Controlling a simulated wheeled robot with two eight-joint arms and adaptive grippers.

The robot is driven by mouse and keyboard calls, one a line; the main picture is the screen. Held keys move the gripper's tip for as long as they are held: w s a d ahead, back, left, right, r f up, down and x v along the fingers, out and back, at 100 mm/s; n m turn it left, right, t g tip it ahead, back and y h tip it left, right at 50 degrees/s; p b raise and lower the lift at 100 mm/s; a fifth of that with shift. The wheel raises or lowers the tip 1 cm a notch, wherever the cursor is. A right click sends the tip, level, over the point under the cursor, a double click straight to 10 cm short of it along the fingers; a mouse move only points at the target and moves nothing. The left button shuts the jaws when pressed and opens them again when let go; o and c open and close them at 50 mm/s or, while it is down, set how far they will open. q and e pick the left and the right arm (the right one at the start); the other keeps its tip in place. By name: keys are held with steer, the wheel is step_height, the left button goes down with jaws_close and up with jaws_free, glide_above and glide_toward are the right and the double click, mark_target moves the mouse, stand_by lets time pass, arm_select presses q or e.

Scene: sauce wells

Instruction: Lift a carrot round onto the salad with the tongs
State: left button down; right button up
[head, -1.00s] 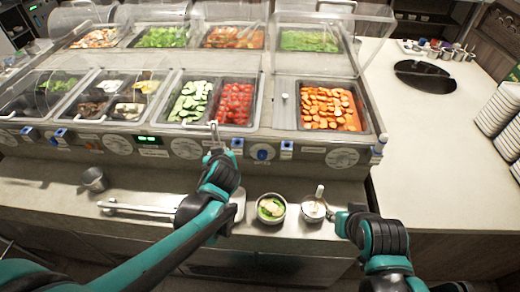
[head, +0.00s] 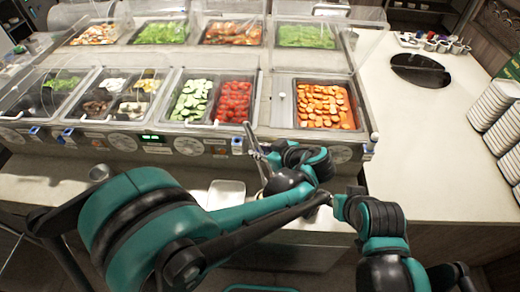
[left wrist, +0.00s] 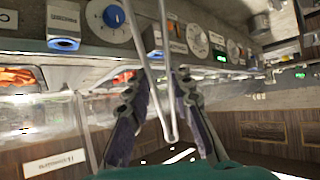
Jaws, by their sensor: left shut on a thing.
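Orange carrot rounds (head: 325,104) lie in a well at the right of the front row. My left gripper (head: 272,160) is shut on thin metal tongs (head: 252,139), which stick up and away in front of the counter, left of and below the carrot well. In the left wrist view the tongs (left wrist: 162,75) run between the two fingers of the left gripper (left wrist: 160,105); no carrot shows in them. The salad bowl is hidden behind my left arm. My right gripper (head: 338,203) is low at the counter's front; its fingers are too unclear to judge.
Cucumber (head: 190,100) and tomato (head: 235,102) wells lie left of the carrots. A clear guard (head: 310,60) overhangs the front row's back. The right counter (head: 425,150) is mostly clear.

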arm_select(q)
steer(key=shift+f, duration=0.1)
step_height(320, 180, down, 9)
steer(key=b, duration=0.6)
steer(key=shift+b, duration=0.4)
steer(key=c, duration=1.8)
jaws_free()
steer(key=shift+c, duration=0.2)
step_height(320, 180, up, 10)
steer(key=p, duration=0.7)
steer(key=shift+r+p, duration=0.25)
steer(key=shift+p, duration=0.1)
steer(key=shift+f, duration=0.1)
